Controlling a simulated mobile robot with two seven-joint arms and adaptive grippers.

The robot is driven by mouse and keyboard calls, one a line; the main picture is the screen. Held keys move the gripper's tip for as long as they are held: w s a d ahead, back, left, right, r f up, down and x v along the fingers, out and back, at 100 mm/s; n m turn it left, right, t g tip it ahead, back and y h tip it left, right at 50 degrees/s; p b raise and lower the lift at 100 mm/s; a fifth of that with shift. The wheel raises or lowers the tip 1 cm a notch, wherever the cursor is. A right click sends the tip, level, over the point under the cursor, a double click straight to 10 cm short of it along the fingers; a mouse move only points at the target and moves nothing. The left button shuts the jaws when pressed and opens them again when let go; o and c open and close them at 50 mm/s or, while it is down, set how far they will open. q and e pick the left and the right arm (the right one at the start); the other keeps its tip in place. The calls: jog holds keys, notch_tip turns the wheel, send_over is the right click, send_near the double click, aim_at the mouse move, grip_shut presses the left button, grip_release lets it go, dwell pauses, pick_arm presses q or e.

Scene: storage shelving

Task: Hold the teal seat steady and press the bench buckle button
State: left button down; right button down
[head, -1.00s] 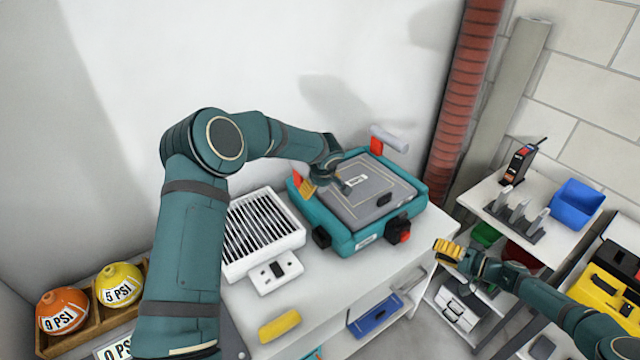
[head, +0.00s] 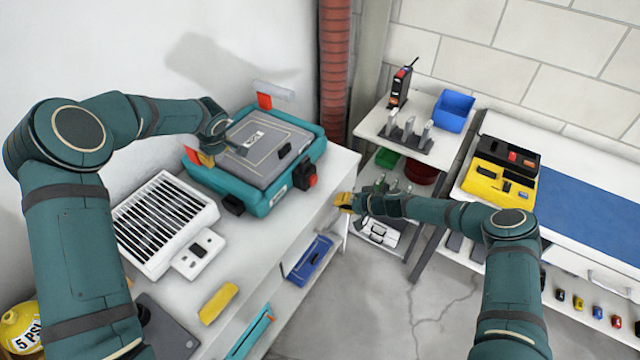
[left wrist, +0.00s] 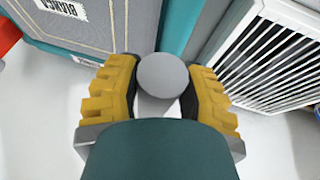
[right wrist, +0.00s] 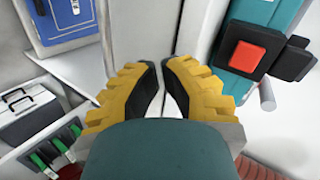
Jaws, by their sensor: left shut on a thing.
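The teal seat (head: 262,202) with its grey top (head: 262,158) lies on the white bench. My left gripper (head: 205,158) is at the seat's left edge, shut on a grey round-ended post. The post (left wrist: 163,75) shows between its yellow fingers in the left wrist view. The black buckle with a red button (head: 309,178) is on the seat's near right corner. The red button (right wrist: 245,56) shows at upper right in the right wrist view. My right gripper (head: 342,204) is to the right of the buckle, apart from it, with its fingers nearly together and nothing visible between them.
A white slatted unit (head: 165,225) and a yellow block (head: 218,303) are on the bench nearer me. A blue case (head: 310,258) is on the lower shelf. A small side table (head: 400,155) with a blue bin (head: 454,110) stands right of the bench. Floor is open between.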

notch_tip(320, 180, down, 4)
jog(key=m+t+h, duration=0.2)
jog(key=m+h, duration=0.1)
jog(key=m+t+h, duration=0.4)
jog(key=m+t, duration=0.6)
send_near(314, 180)
jog(key=d+f, duration=0.1)
jog(key=d, duration=0.2)
jog(key=shift+s+a+f, duration=0.1)
jog(key=shift+s+a, duration=0.05)
jog(key=shift+s, duration=0.3)
jog(key=shift+n, duration=0.3)
jog(key=w, duration=0.3)
jog(key=w+a, duration=0.1)
jog(key=w, duration=0.2)
jog(key=w+a, duration=0.1)
jog(key=w, duration=0.3)
jog(key=shift+d, duration=0.1)
